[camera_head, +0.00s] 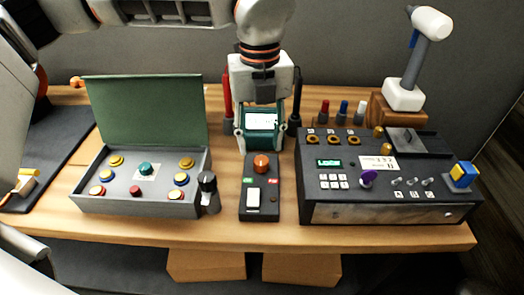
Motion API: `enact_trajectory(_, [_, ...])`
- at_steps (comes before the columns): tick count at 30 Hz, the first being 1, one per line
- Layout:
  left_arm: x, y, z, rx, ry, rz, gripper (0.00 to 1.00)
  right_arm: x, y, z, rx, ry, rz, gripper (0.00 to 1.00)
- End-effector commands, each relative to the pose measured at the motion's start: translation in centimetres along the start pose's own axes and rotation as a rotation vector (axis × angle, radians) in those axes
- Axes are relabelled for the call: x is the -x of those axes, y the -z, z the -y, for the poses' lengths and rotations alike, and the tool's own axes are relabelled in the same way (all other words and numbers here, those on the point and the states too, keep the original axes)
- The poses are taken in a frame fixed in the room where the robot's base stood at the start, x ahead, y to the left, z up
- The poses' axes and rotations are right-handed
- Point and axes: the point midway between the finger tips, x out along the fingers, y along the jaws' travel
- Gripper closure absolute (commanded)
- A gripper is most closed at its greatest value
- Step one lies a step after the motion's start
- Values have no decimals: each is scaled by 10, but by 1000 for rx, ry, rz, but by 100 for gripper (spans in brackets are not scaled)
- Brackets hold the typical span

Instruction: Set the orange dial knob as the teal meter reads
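The teal meter (262,142) stands upright behind the small black switch box (260,213). Its white screen (262,120) faces me, but the reading is too small to make out. My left gripper (263,112) points down right at the meter and hides its upper part. I cannot tell whether its fingers are closed on it or only beside it. A round orange knob (261,163) sits on top of the switch box, in front of the meter. No pointer mark on it can be made out. My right gripper is not in view.
A grey box with a raised green lid (146,112) and several buttons stands left. A dark cylinder (208,192) stands beside it. A black console (390,214) with a purple knob (368,178) stands right. Red (227,97) and black (297,98) probes flank the meter.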

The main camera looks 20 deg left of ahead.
Motion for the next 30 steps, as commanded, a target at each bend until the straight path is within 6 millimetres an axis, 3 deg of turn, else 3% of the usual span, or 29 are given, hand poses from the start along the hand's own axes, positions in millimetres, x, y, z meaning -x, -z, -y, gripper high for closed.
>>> enact_trajectory(3, [-21,0,0,-2,-2,-3,60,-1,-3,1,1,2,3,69])
enact_trajectory(9, [-41,0,0,-1,-1,-1,60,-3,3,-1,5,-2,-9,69])
enact_trajectory(20, [-46,0,0,-1,0,-1,60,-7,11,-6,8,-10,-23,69])
enact_trajectory(24, [-46,0,0,-1,0,-1,94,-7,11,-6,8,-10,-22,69])
enact_trajectory(25, [-46,0,0,-1,0,-1,98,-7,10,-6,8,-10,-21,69])
enact_trajectory(30, [-46,0,0,-2,0,-1,98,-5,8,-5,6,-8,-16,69])
